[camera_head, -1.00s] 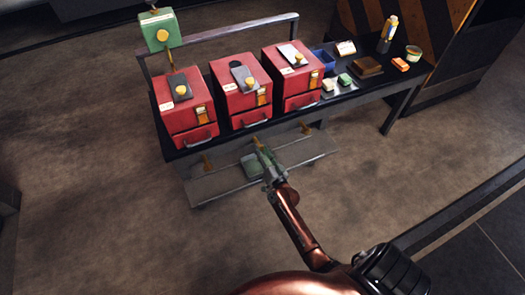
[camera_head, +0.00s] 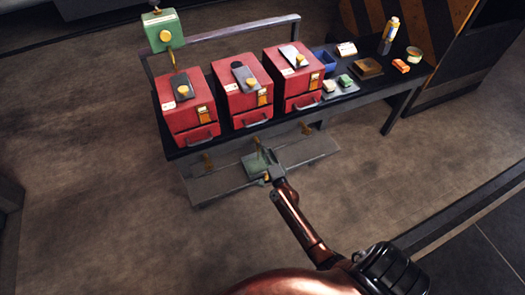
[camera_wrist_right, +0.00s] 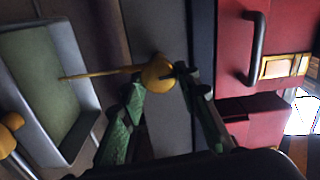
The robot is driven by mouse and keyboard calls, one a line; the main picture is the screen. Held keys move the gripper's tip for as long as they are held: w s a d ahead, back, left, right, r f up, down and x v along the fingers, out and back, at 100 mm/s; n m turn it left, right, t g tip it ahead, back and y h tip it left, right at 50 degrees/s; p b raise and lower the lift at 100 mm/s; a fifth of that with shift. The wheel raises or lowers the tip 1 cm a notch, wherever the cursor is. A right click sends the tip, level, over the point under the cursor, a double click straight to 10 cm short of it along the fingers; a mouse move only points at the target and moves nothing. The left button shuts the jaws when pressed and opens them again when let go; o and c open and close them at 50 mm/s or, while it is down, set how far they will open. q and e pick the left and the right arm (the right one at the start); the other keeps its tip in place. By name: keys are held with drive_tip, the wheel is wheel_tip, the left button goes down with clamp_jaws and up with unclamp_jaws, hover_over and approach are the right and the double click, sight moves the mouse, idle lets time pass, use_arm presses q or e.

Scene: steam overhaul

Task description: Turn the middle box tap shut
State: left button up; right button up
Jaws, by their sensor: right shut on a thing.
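Three red boxes stand in a row on the dark bench; the middle box (camera_head: 242,92) has a latch and handle on its front. The middle tap is a yellow knob (camera_wrist_right: 158,72) with a thin lever (camera_wrist_right: 100,75) in the right wrist view. The lever points left there, towards a green-lined tray (camera_wrist_right: 45,85). My right gripper (camera_wrist_right: 163,78) has its green fingers around the knob. In the head view my right gripper (camera_head: 266,165) is small, below the bench's front edge, and its fingers are hard to make out. My left gripper is not in view.
A grey shelf (camera_head: 215,184) runs below. A green box (camera_head: 162,32) stands at the back left. Small items and a bottle (camera_head: 388,36) occupy the bench's right end. The floor in front is clear.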

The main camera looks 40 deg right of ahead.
drive_tip(key=shift+f+m, duration=0.15)
drive_tip(key=shift+m, duration=0.45)
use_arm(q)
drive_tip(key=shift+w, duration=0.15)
use_arm(e)
drive_tip(key=o, duration=1.1)
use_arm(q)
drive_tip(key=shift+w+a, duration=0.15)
use_arm(e)
drive_tip(key=shift+s, duration=0.15)
drive_tip(key=v, duration=1.1)
drive_tip(key=shift+s+a, duration=0.1)
drive_tip(key=shift+s, duration=0.25)
